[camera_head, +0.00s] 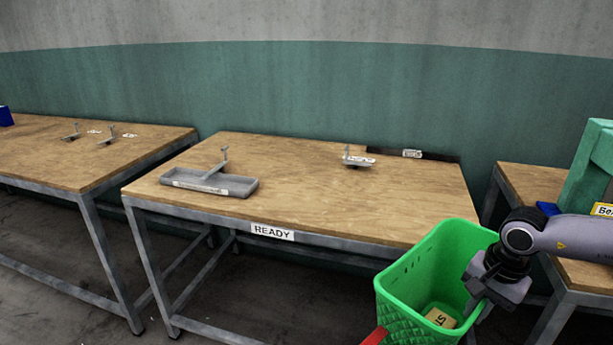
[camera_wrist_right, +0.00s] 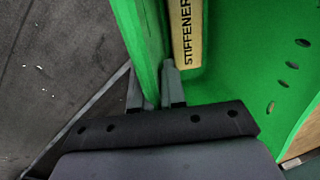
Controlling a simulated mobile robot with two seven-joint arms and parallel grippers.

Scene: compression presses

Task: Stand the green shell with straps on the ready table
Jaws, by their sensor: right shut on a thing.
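The green shell (camera_head: 420,272) is an open, basket-like piece in front of the ready table's (camera_head: 300,190) right front corner. It covers part of that corner in the head view. A yellow block marked STIFFENER (camera_wrist_right: 187,35) lies inside it. My right gripper (camera_head: 474,289) is shut on the shell's right wall; in the right wrist view the fingers (camera_wrist_right: 168,85) pinch the green wall (camera_wrist_right: 138,35). A red piece (camera_head: 375,336) shows beside the shell at its lower left; I cannot tell whether it is a strap. My left gripper is not in view.
Another table (camera_head: 60,150) with small stands is at left. A table at right holds a green container (camera_head: 590,170).

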